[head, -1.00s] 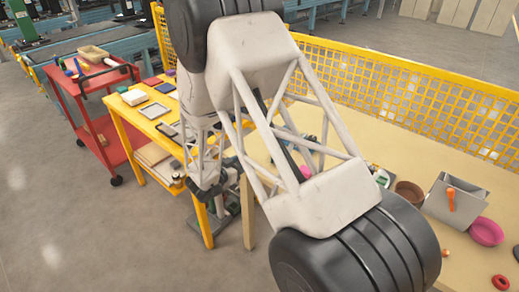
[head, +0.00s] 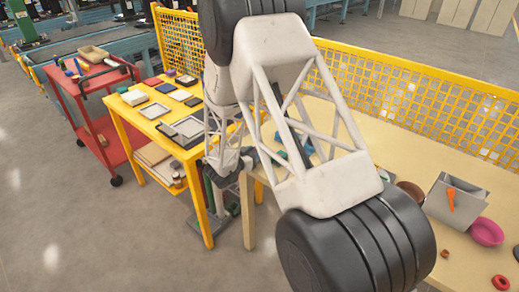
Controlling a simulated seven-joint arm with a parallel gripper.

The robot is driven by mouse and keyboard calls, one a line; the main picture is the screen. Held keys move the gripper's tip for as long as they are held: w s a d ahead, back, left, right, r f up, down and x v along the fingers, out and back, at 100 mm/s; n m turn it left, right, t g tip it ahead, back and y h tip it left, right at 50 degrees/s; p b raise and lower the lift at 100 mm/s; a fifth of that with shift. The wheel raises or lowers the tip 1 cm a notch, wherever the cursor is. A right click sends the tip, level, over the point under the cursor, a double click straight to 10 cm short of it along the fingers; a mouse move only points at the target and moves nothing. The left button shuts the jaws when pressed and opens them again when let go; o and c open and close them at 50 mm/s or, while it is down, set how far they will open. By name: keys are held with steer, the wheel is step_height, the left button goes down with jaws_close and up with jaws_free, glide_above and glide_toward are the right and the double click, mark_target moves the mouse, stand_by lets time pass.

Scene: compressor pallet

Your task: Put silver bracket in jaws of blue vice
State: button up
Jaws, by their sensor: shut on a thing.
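My arm runs across the middle of the head view. Its small dark far end, with my gripper (head: 230,167), is by the corner where the yellow table meets the beige bench. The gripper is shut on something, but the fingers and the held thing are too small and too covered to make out. I cannot pick out the silver bracket. I cannot identify the blue vice for sure. Small blue-green things (head: 281,156) show through the arm's lattice on the beige bench, and part of that bench is hidden behind the arm.
The yellow table (head: 128,118) holds several flat trays and pads. The beige bench (head: 405,145) has a grey bin (head: 452,205), a magenta bowl (head: 486,231) and a brown bowl (head: 411,193) at right. A yellow mesh fence (head: 430,95) stands behind. A red cart (head: 85,100) is at left.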

mark_target(255, 151)
steer(key=shift+r+x, duration=0.2)
steer(key=shift+x, duration=0.7)
steer(key=shift+r+x, duration=0.2)
steer(key=shift+x, duration=0.65)
steer(key=shift+w, duration=0.1)
steer(key=shift+f, duration=0.2)
steer(key=o, duration=1)
steer(key=shift+c, duration=0.2)
steer(key=shift+f+v, duration=0.2)
steer(key=shift+v, duration=3.7)
steer(key=shift+d, duration=0.15)
